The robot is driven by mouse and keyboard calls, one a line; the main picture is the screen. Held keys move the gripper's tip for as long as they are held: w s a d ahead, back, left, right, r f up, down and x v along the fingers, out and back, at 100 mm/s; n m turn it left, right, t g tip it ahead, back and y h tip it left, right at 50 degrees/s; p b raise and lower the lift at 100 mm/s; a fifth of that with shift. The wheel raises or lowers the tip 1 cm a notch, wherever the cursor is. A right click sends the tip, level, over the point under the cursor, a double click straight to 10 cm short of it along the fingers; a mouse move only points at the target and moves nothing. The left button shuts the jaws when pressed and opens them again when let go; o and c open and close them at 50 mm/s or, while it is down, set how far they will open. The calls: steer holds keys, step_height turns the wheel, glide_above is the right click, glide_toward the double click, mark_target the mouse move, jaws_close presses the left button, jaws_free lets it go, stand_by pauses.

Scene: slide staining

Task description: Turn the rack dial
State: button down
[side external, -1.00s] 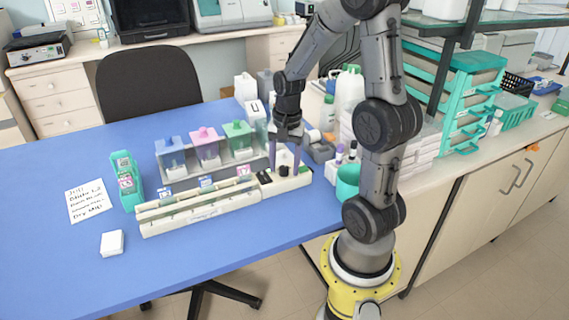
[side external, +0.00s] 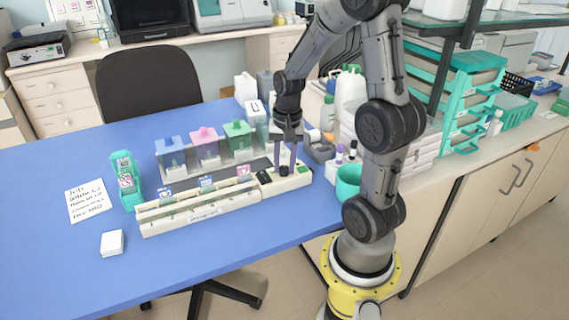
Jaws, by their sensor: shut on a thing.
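The staining rack (side external: 205,216) is a long cream unit with narrow slots, lying on the blue table. Its black dial (side external: 284,171) sits near the right end of the unit. My gripper (side external: 285,165) points straight down over that end. Its fingers are shut on the dial, one on each side of it. The fingers hide part of the dial, and any mark on it is too small to read.
Blue, pink and green jars (side external: 206,148) stand in a grey holder behind the rack. A handwritten note (side external: 89,201), a teal slide box (side external: 126,181) and a white block (side external: 112,243) lie left. A teal cup (side external: 348,181) stands right. The table's front left is clear.

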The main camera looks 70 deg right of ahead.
mark_target(286, 166)
steer(key=n, duration=0.4)
steer(key=shift+r+n, duration=0.1)
steer(key=shift+n, duration=1.6)
steer(key=shift+w, duration=0.1)
steer(key=c, duration=0.6)
jaws_free()
steer(key=r, duration=1.3)
steer(key=shift+s+d+r, duration=0.25)
steer(key=shift+d+r, duration=0.05)
steer(key=shift+r, duration=0.1)
